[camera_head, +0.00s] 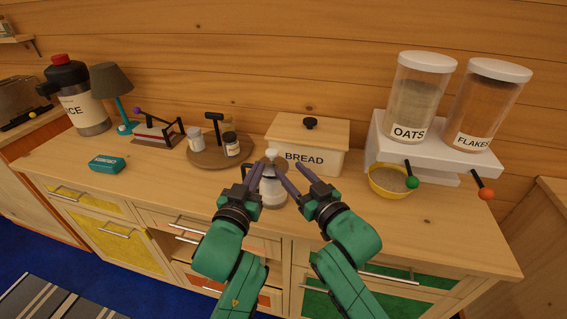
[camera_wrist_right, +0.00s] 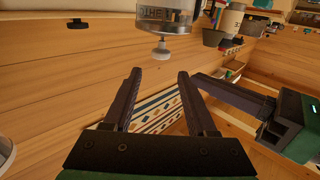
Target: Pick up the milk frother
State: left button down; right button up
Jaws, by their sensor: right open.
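The milk frother (camera_head: 273,190) is a pale, silvery jug with a knobbed lid, upright on the counter in front of the bread box. In the right wrist view the frother (camera_wrist_right: 164,20) appears upside down at the top edge, with part of its label and its white knob visible. My right gripper (camera_head: 289,168) is just right of it in the head view, open; its fingers (camera_wrist_right: 159,73) have nothing between them in the wrist view. My left gripper (camera_head: 255,170) is close on the frother's left and partly covers it; its finger gap is unclear.
The bread box (camera_head: 311,145) stands behind. A round wooden tray (camera_head: 205,156) with jars is left of it. A yellow bowl (camera_head: 391,181) sits right, below the oats dispenser (camera_head: 415,95) and flakes dispenser (camera_head: 487,105).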

aim_at(275, 156)
jog(key=x, duration=1)
jog(key=shift+w+a, duration=0.2)
jog(key=shift+w, duration=0.05)
grip_shut()
dwell(0.8)
pick_arm(q)
jog(key=shift+r, duration=0.55)
jog(key=v, duration=1.2)
